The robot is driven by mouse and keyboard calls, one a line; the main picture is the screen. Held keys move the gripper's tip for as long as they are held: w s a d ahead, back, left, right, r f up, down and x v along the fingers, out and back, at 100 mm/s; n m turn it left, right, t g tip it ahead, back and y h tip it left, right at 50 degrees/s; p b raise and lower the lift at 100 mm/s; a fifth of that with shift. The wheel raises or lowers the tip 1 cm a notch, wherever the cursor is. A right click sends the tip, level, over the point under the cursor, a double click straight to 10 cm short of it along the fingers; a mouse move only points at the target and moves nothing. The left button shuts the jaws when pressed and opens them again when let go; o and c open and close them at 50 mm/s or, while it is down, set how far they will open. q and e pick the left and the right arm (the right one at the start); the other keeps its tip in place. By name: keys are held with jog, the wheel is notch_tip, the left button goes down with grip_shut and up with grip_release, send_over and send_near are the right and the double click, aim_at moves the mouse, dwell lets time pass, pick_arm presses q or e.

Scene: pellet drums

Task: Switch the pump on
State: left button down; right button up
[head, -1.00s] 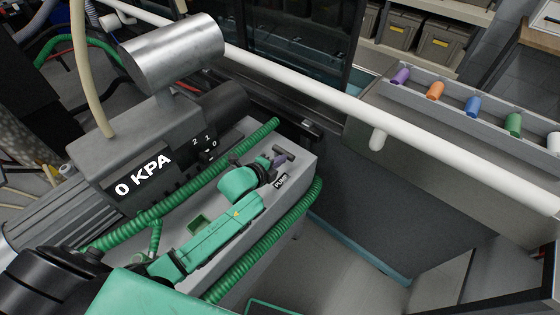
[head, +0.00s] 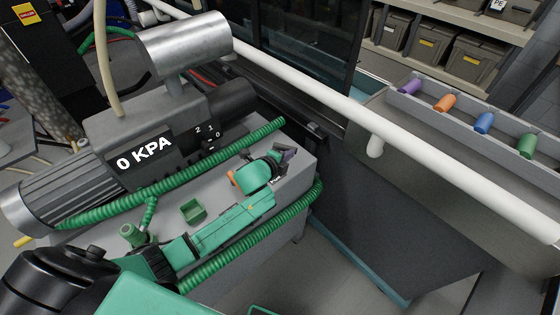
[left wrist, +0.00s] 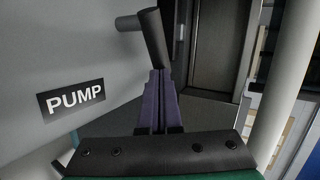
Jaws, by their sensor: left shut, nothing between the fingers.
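The pump (head: 105,130) is a grey machine with a silver cylinder on top, and its display (head: 145,154) reads "0 KPA". In the left wrist view a dark lever (left wrist: 153,36) with a short side stub stands beyond my fingertips, right of the white-on-black PUMP label (left wrist: 71,100). My left gripper (head: 289,154) is at the right end of the pump's base. Its purple fingers (left wrist: 160,80) are shut and empty, their tips at the lever's lower end; I cannot tell whether they touch. My right gripper is out of view.
Green ribbed hoses (head: 175,172) run along both sides of my left arm. A small green square tray (head: 193,210) sits on the base. A white rail (head: 330,92) crosses behind, with a rack of coloured cylinders (head: 484,123) beyond it.

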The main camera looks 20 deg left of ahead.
aim_at(294, 148)
pick_arm(q)
jog(key=shift+w+d+f+b, duration=0.1)
jog(key=shift+w+f+b, duration=0.15)
jog(key=shift+b, duration=0.05)
jog(key=shift+w+f+n+y+b, duration=0.1)
jog(key=shift+w+n+y+b, duration=0.1)
jog(key=shift+n+y+b, duration=0.35)
jog(key=n+y+b, duration=0.1)
jog(key=w+n+y+b, duration=0.1)
jog(key=y, duration=0.1)
jog(key=w+n+y+b, duration=0.1)
jog(key=n, duration=0.1)
jog(key=shift+d, duration=0.35)
jog(key=shift+w+a+n+y+b, duration=0.1)
jog(key=shift+w+n+y+b, duration=0.35)
jog(key=shift+n+y+b, duration=0.3)
jog(key=shift+w+r, duration=0.25)
jog(key=shift+w, duration=0.15)
jog(key=shift+w+a, duration=0.1)
jog(key=shift+w, duration=0.45)
jog(key=shift+w+a, duration=0.1)
